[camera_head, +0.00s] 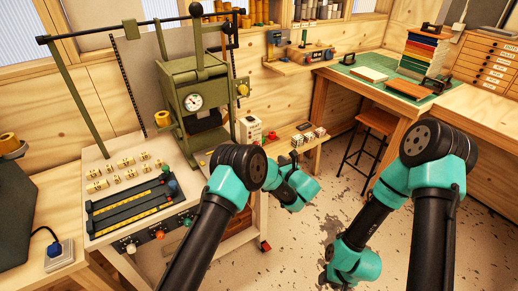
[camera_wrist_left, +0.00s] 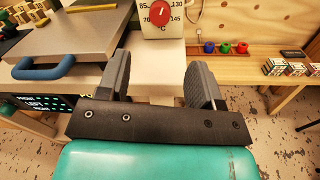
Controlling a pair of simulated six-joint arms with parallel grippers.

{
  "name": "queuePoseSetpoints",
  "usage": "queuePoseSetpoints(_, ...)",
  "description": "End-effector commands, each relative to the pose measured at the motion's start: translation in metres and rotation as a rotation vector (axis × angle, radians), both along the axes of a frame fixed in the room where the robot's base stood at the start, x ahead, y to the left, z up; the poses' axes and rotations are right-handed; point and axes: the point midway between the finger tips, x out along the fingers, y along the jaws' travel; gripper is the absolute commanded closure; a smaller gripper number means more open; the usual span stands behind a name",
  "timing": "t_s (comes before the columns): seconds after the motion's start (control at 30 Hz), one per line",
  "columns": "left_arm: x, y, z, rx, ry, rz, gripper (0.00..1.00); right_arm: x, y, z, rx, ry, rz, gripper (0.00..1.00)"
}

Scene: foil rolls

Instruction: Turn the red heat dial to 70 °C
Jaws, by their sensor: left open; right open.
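The red heat dial (camera_wrist_left: 160,12) shows at the top of the left wrist view, on a white plate with numbers including 70, 85, 130 and 145. Its pointer setting is too small to read surely. In the head view the white dial box (camera_head: 250,127) stands beside the green press, its dial not clear. My left gripper (camera_wrist_left: 159,72) is open and empty, its fingers below the dial and apart from it. In the head view its fingers are hidden behind my arm. My right gripper (camera_head: 330,252) is low over the floor, away from the box, mostly hidden by its wrist.
The green press (camera_head: 195,95) stands on the cart at the left, with brass type (camera_head: 125,165) and dark racks in front. A shelf with coloured knobs (camera_wrist_left: 225,48) lies right of the dial. A stool (camera_head: 375,125) and workbench stand farther right. Open floor lies between.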

Motion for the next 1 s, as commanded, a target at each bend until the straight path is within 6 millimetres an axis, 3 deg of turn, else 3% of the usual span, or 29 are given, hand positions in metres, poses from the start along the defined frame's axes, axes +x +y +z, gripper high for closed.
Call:
queuePoseSetpoints(0.6,0.080,0.065,-0.001,-0.001,0.000,0.002,0.40,0.000,0.000,0.000,0.000,0.000,0.000,0.57)
queuePoseSetpoints(1.0,0.092,0.074,0.000,0.000,0.002,-0.001,0.40,0.000,0.000,0.000,0.000,0.000,0.000,0.57)
